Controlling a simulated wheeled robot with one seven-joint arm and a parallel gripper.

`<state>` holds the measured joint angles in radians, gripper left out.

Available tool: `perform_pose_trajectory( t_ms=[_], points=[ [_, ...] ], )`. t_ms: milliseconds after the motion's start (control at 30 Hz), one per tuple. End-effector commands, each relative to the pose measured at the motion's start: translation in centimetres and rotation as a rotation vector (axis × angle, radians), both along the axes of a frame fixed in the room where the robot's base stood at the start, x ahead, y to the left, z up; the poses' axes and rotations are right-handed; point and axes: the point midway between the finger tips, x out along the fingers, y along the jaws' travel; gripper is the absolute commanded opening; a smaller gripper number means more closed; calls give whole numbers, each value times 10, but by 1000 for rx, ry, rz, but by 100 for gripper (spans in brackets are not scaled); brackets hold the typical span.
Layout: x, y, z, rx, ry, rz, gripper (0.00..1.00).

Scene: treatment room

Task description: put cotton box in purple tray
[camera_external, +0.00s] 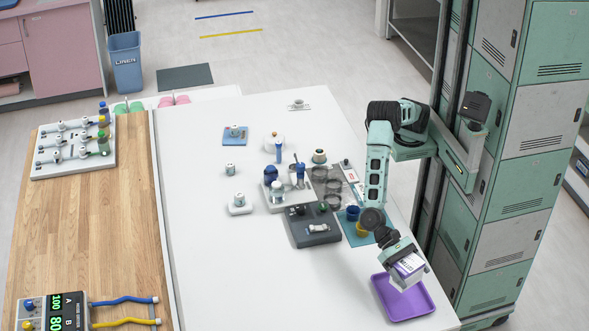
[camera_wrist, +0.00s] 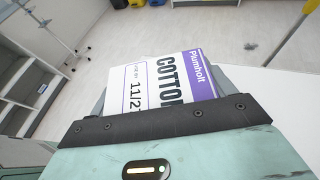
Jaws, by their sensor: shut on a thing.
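The cotton box (camera_external: 407,269) is white and purple, with "COTTON" lettering that shows in the wrist view (camera_wrist: 160,82). My gripper (camera_external: 400,257) is shut on the box and holds it tilted over the purple tray. The gripper's dark jaw edge (camera_wrist: 160,122) also shows in the wrist view, across the lower part of the box. The purple tray (camera_external: 422,305) lies at the white table's front right corner. The box hides the tray's upper middle. I cannot tell whether the box touches the tray.
Several small bottles and holders stand farther back. The white table (camera_external: 240,290) is clear at front left. Green lockers (camera_external: 510,190) stand at right.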

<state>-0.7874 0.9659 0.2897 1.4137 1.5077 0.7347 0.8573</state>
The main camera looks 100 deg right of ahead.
Motion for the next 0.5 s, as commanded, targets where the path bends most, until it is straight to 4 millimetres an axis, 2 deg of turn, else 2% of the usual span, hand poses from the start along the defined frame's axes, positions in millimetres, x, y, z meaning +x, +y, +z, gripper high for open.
perform_pose_trajectory(
  t_ms=[100, 367, 500],
  points=[
    [-1, 0, -22, -2, 2, 1, 58],
    [0, 0, -43, 0, 2, 0, 58],
    [0, 0, -63, -2, 2, 0, 58]
  ],
)
